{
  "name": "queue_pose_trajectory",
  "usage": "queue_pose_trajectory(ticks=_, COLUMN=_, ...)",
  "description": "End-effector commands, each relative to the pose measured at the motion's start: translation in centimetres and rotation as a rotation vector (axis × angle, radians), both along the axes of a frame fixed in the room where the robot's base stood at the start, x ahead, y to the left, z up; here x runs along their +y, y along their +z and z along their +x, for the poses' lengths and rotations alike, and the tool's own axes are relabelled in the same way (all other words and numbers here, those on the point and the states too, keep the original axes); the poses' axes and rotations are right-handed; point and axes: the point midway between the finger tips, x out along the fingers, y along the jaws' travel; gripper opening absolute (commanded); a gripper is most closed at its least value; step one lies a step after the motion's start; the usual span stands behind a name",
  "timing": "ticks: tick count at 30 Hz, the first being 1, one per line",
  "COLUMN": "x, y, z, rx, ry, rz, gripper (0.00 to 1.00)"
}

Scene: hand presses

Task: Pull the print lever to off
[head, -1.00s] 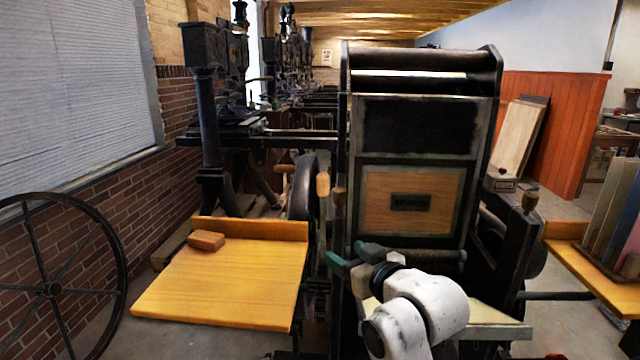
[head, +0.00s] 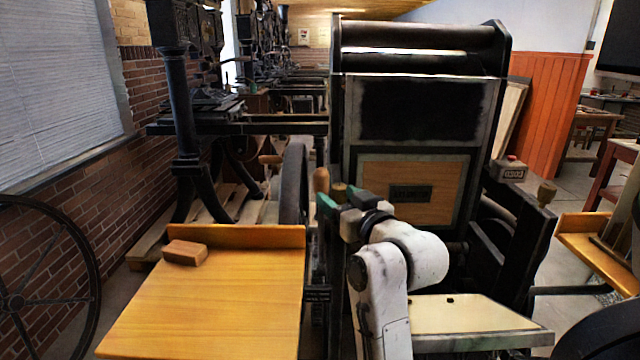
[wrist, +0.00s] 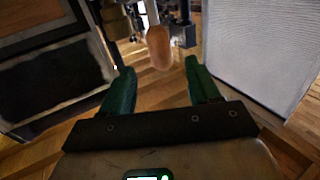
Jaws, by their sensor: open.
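The print lever shows as a rounded wooden handle (head: 321,180) at the left side of the black press (head: 421,110). In the wrist view the handle (wrist: 159,48) hangs from a pale shaft, just beyond and between my fingertips, with clear space on both sides. My gripper (head: 338,203) is open and empty, with green fingers; it also shows in the wrist view (wrist: 158,70). In the head view it is just below and right of the handle. The lever's lower part is hidden behind my gripper and arm.
A yellow wooden board (head: 215,300) with a small wooden block (head: 185,252) is at the left. A pale feed board (head: 470,314) is right of my arm. A small wooden knob (head: 340,191) sits beside the lever. A counter box (head: 510,171) is on the press's right side.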

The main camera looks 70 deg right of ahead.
Motion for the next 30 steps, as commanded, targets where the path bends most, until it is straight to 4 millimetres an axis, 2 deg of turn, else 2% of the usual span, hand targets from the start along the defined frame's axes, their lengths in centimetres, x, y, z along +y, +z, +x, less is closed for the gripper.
queue_pose_trajectory(ticks=9, x=-3.4, y=0.3, z=3.9, rx=-0.003, ry=-0.001, rz=0.002, gripper=0.61)
queue_pose_trajectory(ticks=15, x=-5.0, y=0.2, z=5.8, rx=-0.002, ry=0.000, rz=0.001, gripper=0.61)
queue_pose_trajectory(ticks=28, x=-5.6, y=0.0, z=6.6, rx=0.000, ry=0.001, rz=-0.001, gripper=0.61)
queue_pose_trajectory(ticks=30, x=-5.6, y=0.0, z=6.6, rx=0.000, ry=0.001, rz=-0.001, gripper=0.56)
